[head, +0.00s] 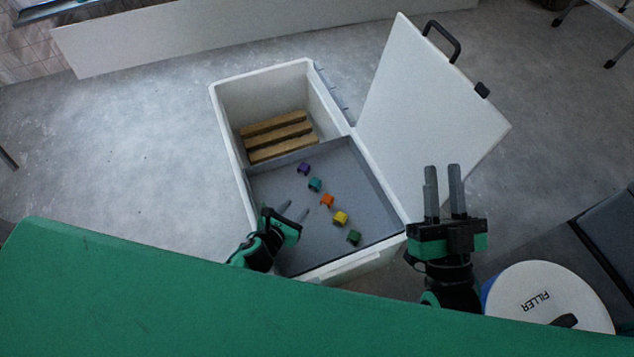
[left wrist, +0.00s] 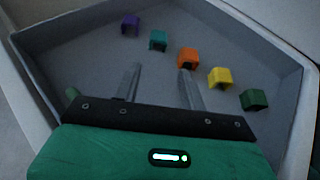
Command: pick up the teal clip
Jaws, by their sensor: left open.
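The teal clip (head: 315,185) lies on the grey tray floor inside the white box, in a slanting row between a purple clip (head: 304,169) and an orange clip (head: 327,201). In the left wrist view the teal clip (left wrist: 158,40) sits ahead of the fingers, nearly in line with the gap between them. My left gripper (head: 294,210) is over the tray, open and empty, apart from the clip; its fingers also show in the left wrist view (left wrist: 160,74). My right gripper (head: 443,180) is open and empty, right of the box, in front of the raised lid.
A yellow clip (head: 341,218) and a dark green clip (head: 354,237) continue the row. The white box (head: 228,125) has wooden bars (head: 281,136) in its back compartment. Its lid (head: 425,100) stands open at right. A filler bucket (head: 545,295) stands at lower right.

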